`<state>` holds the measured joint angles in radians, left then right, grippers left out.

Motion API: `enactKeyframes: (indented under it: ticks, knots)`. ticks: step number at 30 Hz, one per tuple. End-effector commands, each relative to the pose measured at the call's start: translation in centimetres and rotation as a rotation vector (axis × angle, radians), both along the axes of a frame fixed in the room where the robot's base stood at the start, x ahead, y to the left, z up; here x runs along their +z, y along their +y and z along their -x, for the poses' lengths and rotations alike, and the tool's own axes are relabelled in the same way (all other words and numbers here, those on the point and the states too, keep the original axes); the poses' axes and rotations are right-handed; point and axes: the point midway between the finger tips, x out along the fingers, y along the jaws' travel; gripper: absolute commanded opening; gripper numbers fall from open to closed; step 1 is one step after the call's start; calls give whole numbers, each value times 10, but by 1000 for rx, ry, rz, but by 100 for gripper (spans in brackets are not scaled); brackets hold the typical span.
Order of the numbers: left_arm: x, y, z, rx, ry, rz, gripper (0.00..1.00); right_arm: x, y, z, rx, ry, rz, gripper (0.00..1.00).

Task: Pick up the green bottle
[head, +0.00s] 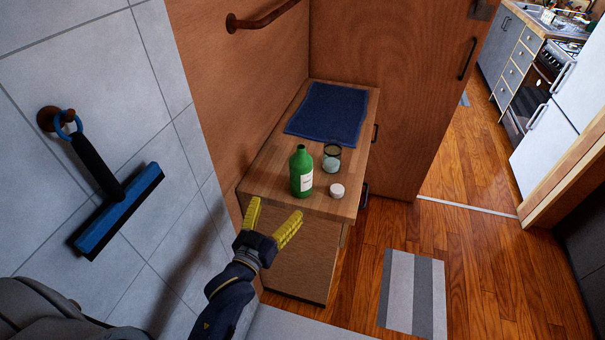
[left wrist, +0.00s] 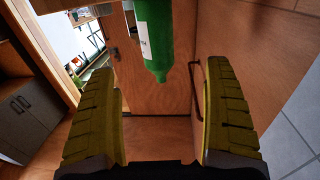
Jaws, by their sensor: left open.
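The green bottle (head: 302,175), with a white label, stands upright on the wooden cabinet top (head: 263,187) near its front edge. My left gripper (head: 275,212) is open and empty, with yellow ribbed fingers. It is in front of the cabinet, nearer to the camera and lower in the picture than the bottle, and apart from it. In the left wrist view, the bottle (left wrist: 155,40) appears upside down at the top, beyond the two spread fingers and within the gap between them in the picture; its base is cut off. My right gripper is not in view.
Beside the bottle are a pale round item (head: 330,163), a dark-rimmed round container (head: 332,151) and a small white jar (head: 337,190). A folded blue towel (head: 328,112) lies behind. A tiled wall with a squeegee (head: 118,211) is at left.

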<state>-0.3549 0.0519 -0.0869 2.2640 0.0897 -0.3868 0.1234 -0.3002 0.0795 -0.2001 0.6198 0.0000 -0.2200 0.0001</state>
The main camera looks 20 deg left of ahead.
Motion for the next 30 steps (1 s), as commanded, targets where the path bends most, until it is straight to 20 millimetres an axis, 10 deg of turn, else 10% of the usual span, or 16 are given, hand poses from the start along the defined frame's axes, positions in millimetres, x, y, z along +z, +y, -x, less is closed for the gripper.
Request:
enactKeyframes:
  ticks: [15,30]
  knots:
    - [0,-8,-82,0,0,0,85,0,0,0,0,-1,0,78]
    - [1,-16,-116,-1,-1,1,85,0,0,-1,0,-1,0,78]
